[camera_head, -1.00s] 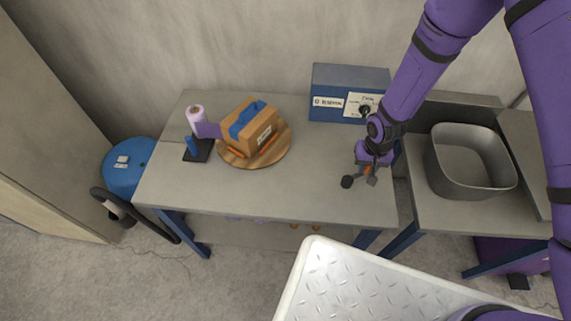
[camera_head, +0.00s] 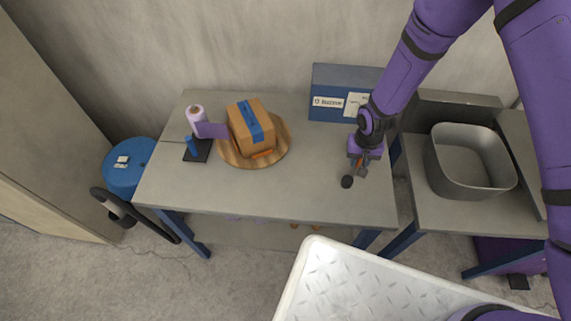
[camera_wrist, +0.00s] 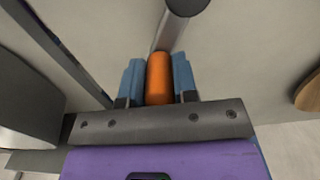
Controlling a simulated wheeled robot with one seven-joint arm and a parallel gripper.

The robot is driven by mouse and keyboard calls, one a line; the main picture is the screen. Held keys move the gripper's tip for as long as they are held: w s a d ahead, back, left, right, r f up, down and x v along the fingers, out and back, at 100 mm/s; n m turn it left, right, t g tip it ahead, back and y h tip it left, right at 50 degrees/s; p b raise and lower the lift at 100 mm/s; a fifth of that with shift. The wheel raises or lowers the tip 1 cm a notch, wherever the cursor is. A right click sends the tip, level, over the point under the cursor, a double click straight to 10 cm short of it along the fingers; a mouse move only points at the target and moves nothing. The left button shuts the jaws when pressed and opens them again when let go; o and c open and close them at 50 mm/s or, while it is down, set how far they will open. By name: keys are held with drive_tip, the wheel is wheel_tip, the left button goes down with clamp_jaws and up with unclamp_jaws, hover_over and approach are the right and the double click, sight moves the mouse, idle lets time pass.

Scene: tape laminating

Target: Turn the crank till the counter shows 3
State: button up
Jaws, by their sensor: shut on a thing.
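My gripper (camera_head: 360,166) is at the right side of the table. In the wrist view my gripper (camera_wrist: 159,82) is shut on the orange crank handle (camera_wrist: 160,76), its blue fingers on either side. A grey round post (camera_wrist: 181,14) stands just beyond the handle; the dark round crank end (camera_head: 347,182) shows in the head view. A cardboard box (camera_head: 247,131) with a blue stripe sits on the round wooden turntable (camera_head: 227,154). Purple tape (camera_head: 213,130) runs from the roll (camera_head: 195,113) to the box. I cannot read any counter number.
A blue panel box (camera_head: 345,78) with white labels stands at the table's back, partly hidden by my arm. A grey basin (camera_head: 437,174) is on the right. A blue round bin (camera_head: 120,178) is at the left. The table (camera_head: 300,180) is clear in the middle.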

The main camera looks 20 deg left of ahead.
sight(335, 170)
drive_tip(key=shift+s+a, duration=0.1)
drive_tip(key=shift+a, duration=1.5)
drive_tip(key=shift+s+a, duration=0.4)
drive_tip(key=shift+a, duration=0.3)
drive_tip(key=shift+s+a, duration=0.4)
drive_tip(key=shift+a, duration=0.25)
drive_tip(key=shift+s, duration=0.1)
